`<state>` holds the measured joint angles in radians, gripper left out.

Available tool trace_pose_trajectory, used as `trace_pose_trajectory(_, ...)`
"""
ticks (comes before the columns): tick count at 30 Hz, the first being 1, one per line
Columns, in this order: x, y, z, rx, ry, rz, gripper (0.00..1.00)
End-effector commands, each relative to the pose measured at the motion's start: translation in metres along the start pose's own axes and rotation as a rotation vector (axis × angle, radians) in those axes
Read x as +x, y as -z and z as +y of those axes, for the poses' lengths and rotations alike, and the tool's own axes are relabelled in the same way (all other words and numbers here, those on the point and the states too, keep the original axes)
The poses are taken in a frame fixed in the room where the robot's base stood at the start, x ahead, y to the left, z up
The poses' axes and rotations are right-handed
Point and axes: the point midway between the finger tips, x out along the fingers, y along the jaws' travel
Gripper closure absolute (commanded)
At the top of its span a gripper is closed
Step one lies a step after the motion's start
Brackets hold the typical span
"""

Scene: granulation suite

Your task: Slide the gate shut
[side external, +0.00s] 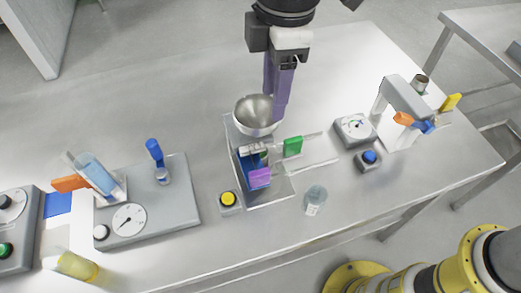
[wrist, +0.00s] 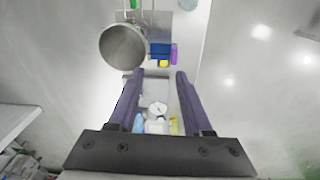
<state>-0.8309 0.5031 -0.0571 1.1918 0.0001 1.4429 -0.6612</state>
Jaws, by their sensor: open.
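The slide gate's green handle (side external: 292,146) stands on the pale rails (side external: 318,139) just right of the metal hopper bowl (side external: 258,115). In the wrist view only part of the green handle (wrist: 133,4) shows at the top edge, near the bowl (wrist: 123,45). The gate plate itself is hard to make out. My gripper (side external: 279,116) has long purple fingers, apart and empty, above and just right of the bowl in the side view. In the wrist view my gripper (wrist: 158,74) shows a wide gap between its fingertips. Nothing is between them close up.
Below the bowl are a blue bin (side external: 244,168), a purple block (side external: 260,178) and a yellow button (side external: 228,198). A clear jar (side external: 315,199) stands to the front right. A grey gauge panel (side external: 180,205) lies left.

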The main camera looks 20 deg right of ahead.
Motion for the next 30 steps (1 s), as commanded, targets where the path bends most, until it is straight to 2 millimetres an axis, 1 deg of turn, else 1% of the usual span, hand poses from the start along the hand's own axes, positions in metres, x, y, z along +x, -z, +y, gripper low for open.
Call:
trace_pose_trajectory(1,0.015,0.013,-0.011,-0.032,0.018,-0.021,0.50)
trace_pose_trajectory(3,0.029,0.022,-0.023,-0.062,0.036,-0.043,0.50)
trace_pose_trajectory(6,0.034,0.028,-0.031,-0.080,0.040,-0.048,0.50)
trace_pose_trajectory(8,0.037,0.028,-0.032,-0.083,0.040,-0.048,0.50)
trace_pose_trajectory(11,0.048,0.027,-0.032,-0.081,0.042,-0.050,0.50)
trace_pose_trajectory(14,0.065,0.025,-0.033,-0.080,0.043,-0.051,0.50)
trace_pose_trajectory(24,0.131,0.022,-0.035,-0.079,0.042,-0.050,0.50)
trace_pose_trajectory(30,0.158,0.021,-0.035,-0.079,0.040,-0.048,0.50)
